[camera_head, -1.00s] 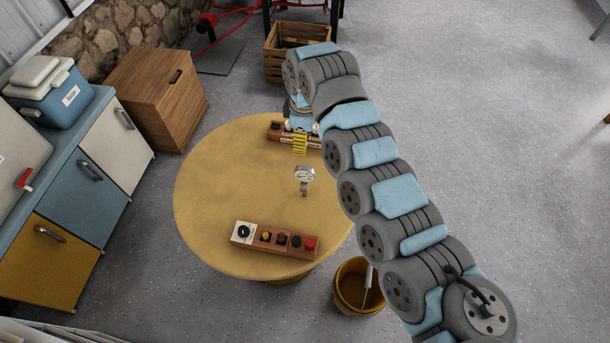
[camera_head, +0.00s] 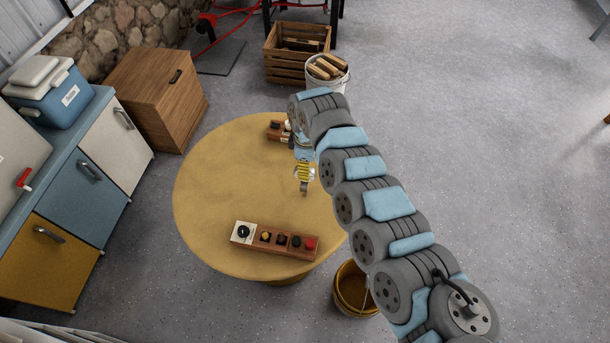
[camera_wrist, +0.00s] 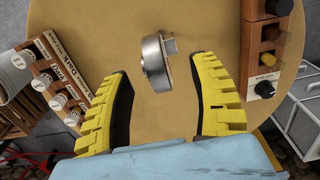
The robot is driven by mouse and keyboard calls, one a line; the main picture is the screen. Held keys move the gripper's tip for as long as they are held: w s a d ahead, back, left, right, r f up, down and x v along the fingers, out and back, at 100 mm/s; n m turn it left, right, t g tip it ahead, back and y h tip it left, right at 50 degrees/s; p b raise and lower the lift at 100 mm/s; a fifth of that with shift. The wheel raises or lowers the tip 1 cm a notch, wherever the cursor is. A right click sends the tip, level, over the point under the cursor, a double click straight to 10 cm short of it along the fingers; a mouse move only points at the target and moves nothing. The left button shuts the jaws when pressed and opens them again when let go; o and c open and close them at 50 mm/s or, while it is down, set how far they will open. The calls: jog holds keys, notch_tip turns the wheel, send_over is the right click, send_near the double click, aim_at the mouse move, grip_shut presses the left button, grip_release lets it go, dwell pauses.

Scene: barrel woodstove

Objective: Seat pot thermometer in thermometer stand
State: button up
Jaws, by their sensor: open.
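The pot thermometer (camera_head: 304,187), a round silver dial, is on the round yellow table, partly hidden by my gripper in the head view. In the wrist view its dial (camera_wrist: 153,63) shows nearly edge-on, with a small grey piece (camera_wrist: 170,47) at its right side. I cannot tell whether that piece is its stem or part of a stand. My gripper (camera_wrist: 160,68) is open, with yellow ribbed fingers on either side of the dial and gaps on both sides. In the head view my gripper (camera_head: 304,169) is just above the thermometer. No thermometer stand is clearly identifiable.
A wooden block with knobs (camera_head: 273,240) lies near the table's front. A rack of labelled items (camera_wrist: 62,88) stands on the far side, partly hidden by my arm in the head view. A yellow bucket (camera_head: 352,290) is on the floor. The table's left half (camera_head: 215,180) is bare.

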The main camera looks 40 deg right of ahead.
aim_at(305, 183)
jog(key=shift+w+d+f+b, duration=0.1)
jog(key=shift+w+f+b, duration=0.15)
jog(key=shift+f, duration=0.5)
jog(key=shift+w+f+b, duration=0.1)
jog(key=shift+w+f, duration=0.1)
jog(key=shift+f, duration=1.65)
grip_shut()
